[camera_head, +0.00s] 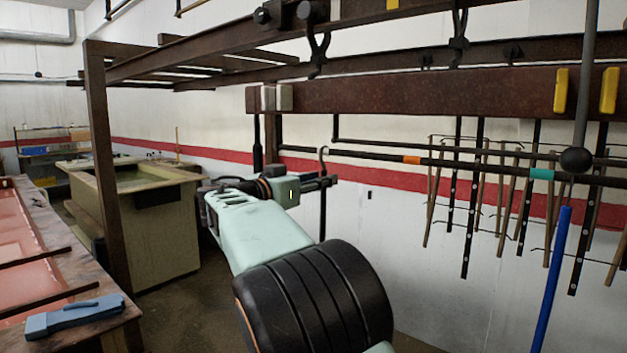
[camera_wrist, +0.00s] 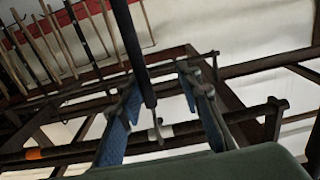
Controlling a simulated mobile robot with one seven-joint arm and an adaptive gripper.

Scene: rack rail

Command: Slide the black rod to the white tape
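The black rod (camera_head: 323,222) hangs upright by a grey hook from a dark rail (camera_head: 470,166). In the wrist view the rod (camera_wrist: 137,55) runs down to its hook (camera_wrist: 157,132) at the rail. My gripper (camera_head: 322,183) is at the rod's upper part, below the rail. In the wrist view its two blue-padded fingers (camera_wrist: 162,100) stand apart on either side of the rod, with gaps visible; contact cannot be seen.
The rail carries orange tape (camera_head: 411,160) and teal tape (camera_head: 541,174) to the right. Several dark and wooden rods hang behind it. A blue-ended pole (camera_head: 553,278) stands at far right. A rusty beam (camera_head: 430,92) crosses above. A bench (camera_head: 110,320) is at lower left.

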